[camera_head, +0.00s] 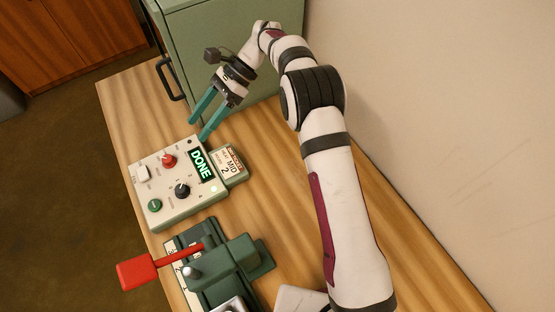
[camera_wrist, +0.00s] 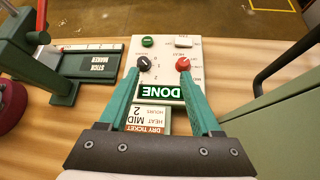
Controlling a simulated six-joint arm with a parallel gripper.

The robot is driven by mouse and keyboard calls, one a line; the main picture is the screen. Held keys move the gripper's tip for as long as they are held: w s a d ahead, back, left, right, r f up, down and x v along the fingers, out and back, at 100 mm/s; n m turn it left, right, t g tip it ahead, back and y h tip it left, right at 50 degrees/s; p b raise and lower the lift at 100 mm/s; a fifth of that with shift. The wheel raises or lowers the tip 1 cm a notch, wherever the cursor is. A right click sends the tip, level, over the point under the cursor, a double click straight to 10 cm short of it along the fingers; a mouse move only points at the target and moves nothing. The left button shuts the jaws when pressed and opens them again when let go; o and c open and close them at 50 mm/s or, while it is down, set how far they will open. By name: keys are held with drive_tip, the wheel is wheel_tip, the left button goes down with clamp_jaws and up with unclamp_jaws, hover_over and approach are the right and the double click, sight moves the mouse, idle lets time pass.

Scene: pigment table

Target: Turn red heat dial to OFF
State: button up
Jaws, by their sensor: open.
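The red heat dial (camera_head: 169,160) is on the top face of a cream control box (camera_head: 152,208). In the wrist view the red dial (camera_wrist: 183,64) sits just beyond the tip of the right finger. The box's display (camera_head: 201,165) reads DONE in green. My gripper (camera_head: 197,128) is open and empty, with green fingers apart above the box's far edge. In the wrist view my gripper (camera_wrist: 162,80) spans the display, its left tip near the black dial (camera_wrist: 145,62). I cannot tell the dial's exact setting.
A green button (camera_head: 154,205) and a white switch (camera_head: 141,173) share the box face. A ticket reading HEAT MID (camera_head: 230,165) stands beside the display. A green stick maker with a red lever (camera_head: 137,273) stands nearby. A green cabinet (camera_head: 200,50) with a black handle is behind.

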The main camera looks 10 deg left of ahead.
drive_tip(key=w+d+g+y, duration=0.1)
drive_tip(key=w+d+y, duration=0.1)
drive_tip(key=n, duration=0.1)
approach(170, 159)
drive_tip(key=s+a, duration=0.5)
drive_tip(key=shift+r, duration=0.25)
wheel_tip(170, 159, down, 4)
drive_tip(key=shift+a+r, duration=0.1)
drive_tip(key=shift+a, duration=0.05)
drive_tip(key=m+t+y, duration=0.1)
drive_tip(key=m, duration=0.1)
drive_tip(key=m+t+y, duration=0.1)
drive_tip(key=m+t, duration=0.1)
drive_tip(key=s+d+m+t+y, duration=0.1)
drive_tip(key=t+y, duration=0.1)
drive_tip(key=shift+s+m, duration=0.1)
drive_tip(key=shift+m, duration=0.3)
drive_tip(key=shift+t, duration=0.3)
drive_tip(key=v, duration=1.6)
drive_tip(key=s+d+r+n+h, duration=0.5)
drive_tip(key=s+d+r, duration=0.5)
drive_tip(key=d, duration=0.3)
drive_tip(key=shift+d+r+n+t, duration=0.3)
drive_tip(key=shift+d+r+n, duration=0.1)
drive_tip(key=shift+r, duration=0.35)
